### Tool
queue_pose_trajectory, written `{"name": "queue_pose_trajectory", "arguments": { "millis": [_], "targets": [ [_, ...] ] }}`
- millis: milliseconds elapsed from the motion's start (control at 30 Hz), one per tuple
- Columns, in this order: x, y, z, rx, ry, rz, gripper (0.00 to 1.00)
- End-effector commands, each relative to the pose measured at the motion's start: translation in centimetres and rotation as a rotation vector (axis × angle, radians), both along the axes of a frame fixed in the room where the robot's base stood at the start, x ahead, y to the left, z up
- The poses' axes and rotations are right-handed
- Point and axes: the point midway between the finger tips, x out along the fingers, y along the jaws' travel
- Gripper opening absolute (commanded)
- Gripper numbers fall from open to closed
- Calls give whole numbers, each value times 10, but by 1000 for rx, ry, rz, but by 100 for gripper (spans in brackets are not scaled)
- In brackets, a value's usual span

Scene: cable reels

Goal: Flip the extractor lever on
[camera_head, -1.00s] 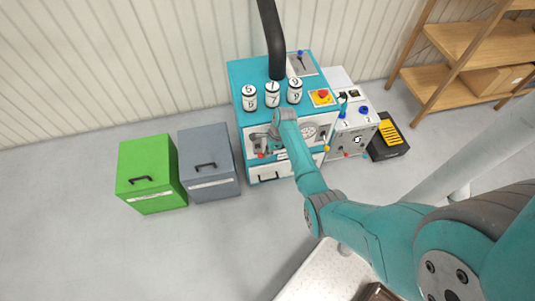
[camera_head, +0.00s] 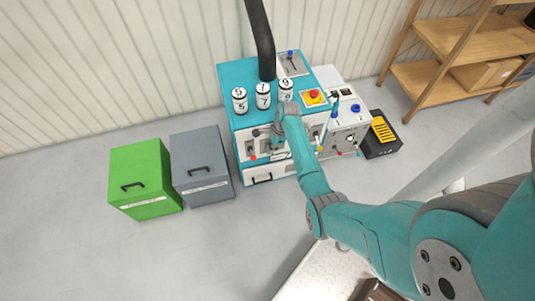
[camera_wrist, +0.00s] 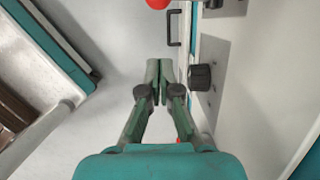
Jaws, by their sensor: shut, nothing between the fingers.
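The teal machine (camera_head: 231,80) stands against the wall with a black hose rising from its top. A lever with a blue knob (camera_head: 290,53) stands on a grey plate at its back right. A lever with a red knob (camera_head: 253,158) is on the front panel at left; a red ball (camera_wrist: 157,3) shows at the top of the wrist view. I cannot read which one is the extractor lever. My gripper (camera_head: 259,132) is in front of the machine's front panel. In the wrist view my gripper (camera_wrist: 160,62) is shut and empty, left of a black knob (camera_wrist: 201,77) on the panel, apart from it.
Three white numbered cylinders, one of them the middle one (camera_head: 263,96), stand on the machine. A white control unit (camera_head: 350,122) adjoins at right, beside a black-yellow box (camera_head: 382,136). Green (camera_head: 143,180) and grey (camera_head: 201,167) cabinets stand left. Floor in front is clear.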

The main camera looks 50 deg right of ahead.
Motion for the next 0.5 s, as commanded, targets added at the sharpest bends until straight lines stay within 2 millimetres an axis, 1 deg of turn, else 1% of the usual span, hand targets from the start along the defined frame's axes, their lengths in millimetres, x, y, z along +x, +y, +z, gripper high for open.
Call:
{"name": "queue_pose_trajectory", "arguments": {
  "millis": [33, 200, 333, 500],
  "targets": [
    [0, -3, 10, -2, -2, -1, 0],
    [-2, -11, 34, -1, -1, -2, 0],
    [-4, -14, 45, 0, 0, -1, 0],
    [-4, -15, 49, 0, 0, -1, 0]
  ]
}}
